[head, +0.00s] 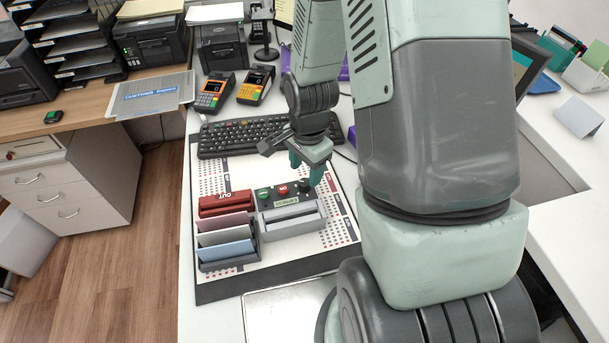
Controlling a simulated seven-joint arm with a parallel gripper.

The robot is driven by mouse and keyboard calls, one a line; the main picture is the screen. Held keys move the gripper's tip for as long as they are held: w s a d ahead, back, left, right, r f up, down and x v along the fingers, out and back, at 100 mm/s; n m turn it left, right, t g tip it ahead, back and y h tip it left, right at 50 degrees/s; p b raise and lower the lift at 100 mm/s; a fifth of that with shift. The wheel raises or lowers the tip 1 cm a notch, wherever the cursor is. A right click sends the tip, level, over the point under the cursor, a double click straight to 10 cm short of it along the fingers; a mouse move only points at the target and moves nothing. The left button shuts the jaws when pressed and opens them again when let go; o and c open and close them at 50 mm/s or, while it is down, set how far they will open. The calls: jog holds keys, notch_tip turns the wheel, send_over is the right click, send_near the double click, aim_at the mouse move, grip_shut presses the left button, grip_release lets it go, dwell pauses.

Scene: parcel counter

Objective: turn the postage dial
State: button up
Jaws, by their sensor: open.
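The postage dial seems to be the small dark knob (305,186) at the right end of a dark control panel (270,204). The panel also bears a green button (264,193) and a red button (283,190). My gripper (306,171) points down with its teal fingers apart, just above and behind the knob in the picture. I cannot tell whether the fingers touch it. Nothing shows between the fingers. The knob is partly hard to make out against the dark panel, and its pointer setting is too small to read.
A grey tray unit (292,219) stands in front of the panel. A rack with red, pink and blue slots (226,229) stands to its left. A black keyboard (240,137) lies behind. Two card terminals (255,85) stand farther back.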

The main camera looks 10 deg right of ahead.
aim_at(305, 182)
jog(key=shift+w+f, duration=0.15)
jog(key=shift+f, duration=2.1)
grip_shut()
